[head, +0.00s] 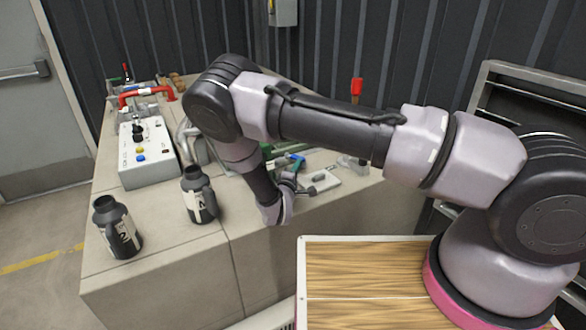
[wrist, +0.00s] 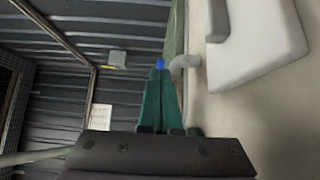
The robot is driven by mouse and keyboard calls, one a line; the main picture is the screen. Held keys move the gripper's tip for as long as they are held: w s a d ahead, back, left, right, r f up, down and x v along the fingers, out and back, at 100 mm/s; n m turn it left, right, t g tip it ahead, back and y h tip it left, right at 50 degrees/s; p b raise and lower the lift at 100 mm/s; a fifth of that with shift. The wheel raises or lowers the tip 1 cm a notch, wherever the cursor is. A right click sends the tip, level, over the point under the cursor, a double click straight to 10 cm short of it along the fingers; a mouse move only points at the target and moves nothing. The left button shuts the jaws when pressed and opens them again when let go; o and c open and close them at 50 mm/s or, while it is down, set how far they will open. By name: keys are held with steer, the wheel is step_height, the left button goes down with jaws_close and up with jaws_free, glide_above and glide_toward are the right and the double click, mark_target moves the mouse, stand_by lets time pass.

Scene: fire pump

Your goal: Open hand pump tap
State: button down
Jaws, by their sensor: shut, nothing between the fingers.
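My gripper (wrist: 160,72) shows in the wrist view with its two teal fingers shut together and nothing between them. A small blue part (wrist: 160,63), possibly the tap handle, shows right at the fingertips. I cannot tell whether they touch. A pale curved pipe (wrist: 186,63) is just right of the tips, beside a long green part (wrist: 175,30). In the head view my gripper (head: 286,161) is low over the bench, partly hidden by my wrist. A blue piece (head: 297,161) shows beside it. The rest of the pump is mostly hidden behind my arm.
The concrete bench (head: 185,250) holds two black bottles (head: 118,230) (head: 199,197) near its front edge. A grey control box (head: 145,155), red piping (head: 148,92) and a red handle (head: 357,88) stand farther back. A ribbed dark wall (head: 330,45) closes off the back.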

steer(key=shift+w+d, duration=0.85)
steer(key=shift+d, duration=0.3)
steer(key=shift+w+d, duration=0.55)
steer(key=shift+w, duration=0.2)
steer(key=shift+w+d, duration=0.3)
steer(key=shift+w, duration=0.35)
steer(key=shift+w+d+n+y, duration=0.1)
steer(key=shift+w+n+y, duration=0.4)
steer(key=shift+n+y, duration=0.5)
steer(key=s, duration=0.3)
steer(key=s+a, duration=0.1)
steer(key=s, duration=0.6)
steer(key=shift+s+a, duration=0.15)
steer(key=shift+s, duration=0.2)
